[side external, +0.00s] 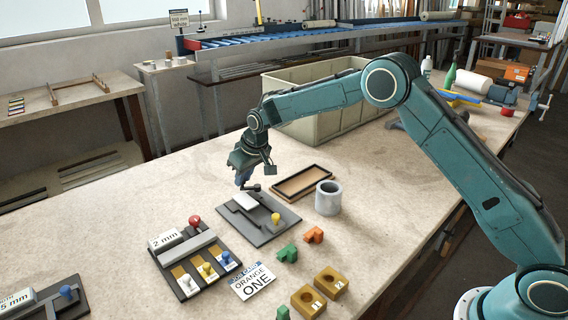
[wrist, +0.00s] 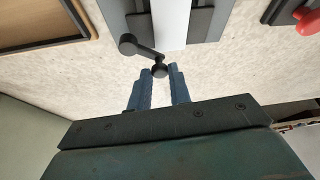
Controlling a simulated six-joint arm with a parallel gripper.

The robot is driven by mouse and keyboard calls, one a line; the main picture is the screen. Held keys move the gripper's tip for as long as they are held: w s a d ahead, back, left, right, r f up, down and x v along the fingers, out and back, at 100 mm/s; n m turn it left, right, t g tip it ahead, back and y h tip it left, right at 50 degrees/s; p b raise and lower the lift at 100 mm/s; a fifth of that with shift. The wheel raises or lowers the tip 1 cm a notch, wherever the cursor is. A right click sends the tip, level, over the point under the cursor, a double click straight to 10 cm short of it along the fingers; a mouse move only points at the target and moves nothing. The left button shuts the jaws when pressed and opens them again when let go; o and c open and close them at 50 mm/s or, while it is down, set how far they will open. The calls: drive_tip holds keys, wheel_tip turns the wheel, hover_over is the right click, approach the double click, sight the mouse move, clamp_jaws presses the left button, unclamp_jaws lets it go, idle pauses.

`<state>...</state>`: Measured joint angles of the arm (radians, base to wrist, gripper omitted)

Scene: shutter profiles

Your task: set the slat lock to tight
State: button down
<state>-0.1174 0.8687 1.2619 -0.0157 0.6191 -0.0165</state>
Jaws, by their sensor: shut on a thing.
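The slat lock shows in the wrist view as a dark lever (wrist: 145,53) with a round end at each side, at the near end of a pale slat (wrist: 171,25). My gripper (wrist: 161,76) is shut on the lever's lower round end, between its blue fingertips. The other round end points up and left. In the side view my gripper (side external: 243,184) reaches down at the far edge of the grey plate (side external: 265,233), and the dark lever (side external: 252,187) sticks out beside it. The fingertips partly hide the lever there. I cannot read any lock marking.
A yellow knob (side external: 276,219) stands on the plate's near side. Nearby are an open wooden tray (side external: 302,183), a grey cup (side external: 328,198), a 2 mm board (side external: 193,262) with coloured knobs, and green and orange blocks (side external: 314,235). The table left of my gripper is clear.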

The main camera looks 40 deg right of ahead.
drive_tip(key=shift+s+n, duration=0.1)
drive_tip(key=shift+n, duration=0.3)
drive_tip(key=n, duration=0.1)
drive_tip(key=s+n+y, duration=0.1)
drive_tip(key=n, duration=0.1)
drive_tip(key=shift+a, duration=0.15)
drive_tip(key=shift+s+n+g+y, duration=0.3)
drive_tip(key=shift+n+y, duration=0.1)
drive_tip(key=shift+n, duration=0.5)
drive_tip(key=shift+s+n+g+y, duration=0.2)
drive_tip(key=shift+n+g+y, duration=0.15)
drive_tip(key=shift+n, duration=0.55)
drive_tip(key=c, duration=1.3)
unclamp_jaws()
drive_tip(key=v, duration=1.3)
drive_tip(key=shift+r, duration=0.3)
